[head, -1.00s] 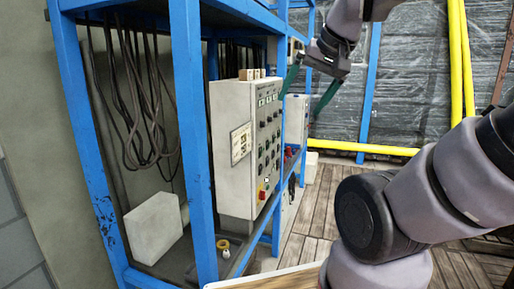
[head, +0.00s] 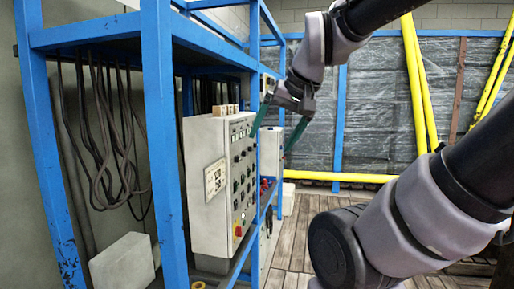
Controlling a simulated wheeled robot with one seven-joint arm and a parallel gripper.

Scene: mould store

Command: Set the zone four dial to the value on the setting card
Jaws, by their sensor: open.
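The control panel (head: 208,195) is a pale cabinet standing in a blue frame. Its front faces right and shows at a steep slant, with rows of small dark dials (head: 240,180) and a red and yellow switch low down. I cannot tell which dial is zone four. A pale card (head: 215,178) with dark print is on the panel's near side; its writing is too small to read. My gripper (head: 272,144) is open and empty, with green fingers pointing down. It is at the height of the panel's upper part, and one finger overlaps the panel's upper front edge in the picture.
Blue frame posts (head: 165,150) stand close on the left, with dark cables (head: 105,150) hanging behind. A white block (head: 122,262) lies low at left. A second cabinet (head: 271,155) stands beyond the panel. Wooden floor (head: 302,225) is open to the right.

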